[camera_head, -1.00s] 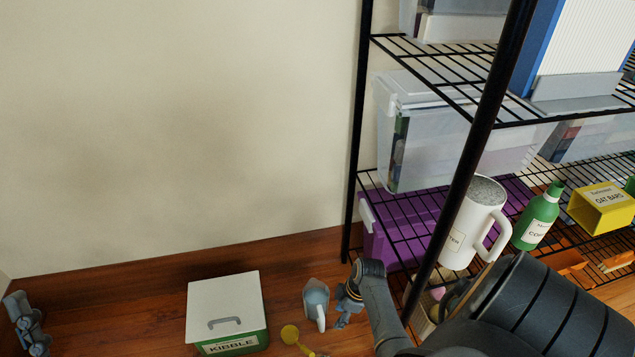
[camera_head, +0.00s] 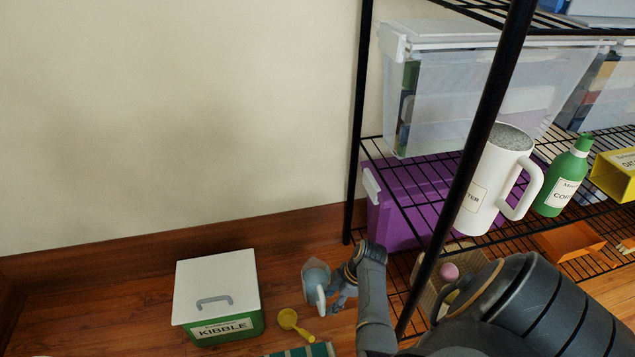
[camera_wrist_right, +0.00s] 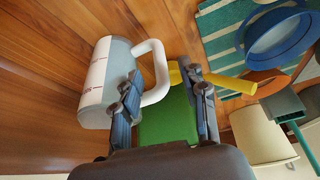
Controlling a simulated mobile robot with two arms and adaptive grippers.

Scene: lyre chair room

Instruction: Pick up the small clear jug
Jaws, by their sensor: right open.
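The small clear jug (camera_head: 316,284) stands on the wooden floor between the kibble box and the shelf rack, its pale handle showing. My right gripper (camera_head: 343,289) is beside it on the right, low over the floor. In the right wrist view the jug (camera_wrist_right: 97,88) lies left of my open right gripper (camera_wrist_right: 166,95). Its white handle (camera_wrist_right: 160,70) reaches into the space between the fingers. One finger overlaps the handle loop; I cannot tell whether it is inside it or touches. My left gripper is not in view.
The kibble box (camera_head: 216,280) stands left of the jug. A yellow scoop (camera_head: 290,319) lies in front of it. The black rack post (camera_head: 470,180) stands close by my right arm.

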